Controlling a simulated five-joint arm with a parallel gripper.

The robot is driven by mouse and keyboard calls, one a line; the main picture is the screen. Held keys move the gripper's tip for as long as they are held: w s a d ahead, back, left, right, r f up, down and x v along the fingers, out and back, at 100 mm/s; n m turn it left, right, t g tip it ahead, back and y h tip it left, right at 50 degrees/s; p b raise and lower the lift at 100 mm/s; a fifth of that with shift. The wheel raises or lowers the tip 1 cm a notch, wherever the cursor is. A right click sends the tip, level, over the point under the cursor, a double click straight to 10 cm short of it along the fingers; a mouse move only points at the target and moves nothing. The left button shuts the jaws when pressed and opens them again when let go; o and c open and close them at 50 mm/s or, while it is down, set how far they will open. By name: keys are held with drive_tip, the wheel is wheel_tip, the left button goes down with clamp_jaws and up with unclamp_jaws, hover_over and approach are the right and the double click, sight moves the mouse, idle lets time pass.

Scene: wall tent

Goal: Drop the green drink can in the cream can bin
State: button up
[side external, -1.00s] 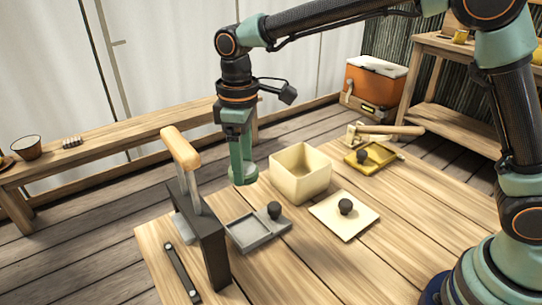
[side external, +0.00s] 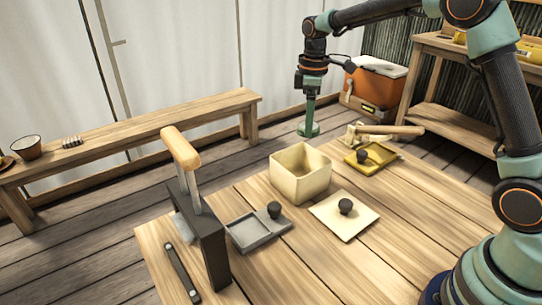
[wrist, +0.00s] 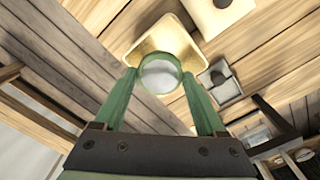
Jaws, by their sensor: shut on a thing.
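The green drink can (wrist: 160,76) is between the two fingers of my gripper (wrist: 160,100) in the wrist view, its pale round end facing the camera. My gripper is shut on it. In the side view the can (side external: 309,129) hangs at the lower end of my gripper, up and to the right of the cream can bin (side external: 301,183). The bin is an open square box on the table. In the wrist view the bin (wrist: 150,46) lies beyond the can, which covers part of its opening.
A cream lid (side external: 344,216) with a black knob lies right of the bin. A grey lid (side external: 258,237) and a yellow lid (side external: 371,160) lie nearby. A black can crusher (side external: 211,250) with a wooden handle stands at left. A mallet (side external: 395,130) lies behind the yellow lid.

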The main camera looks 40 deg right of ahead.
sight(306, 151)
drive_tip(key=shift+f, duration=4.8)
drive_tip(key=o, duration=1)
drive_tip(key=shift+c, duration=0.2)
drive_tip(key=shift+r, duration=0.1)
wheel_tip(306, 151, up, 11)
drive_tip(key=shift+f, duration=0.1)
drive_tip(key=shift+r, duration=0.55)
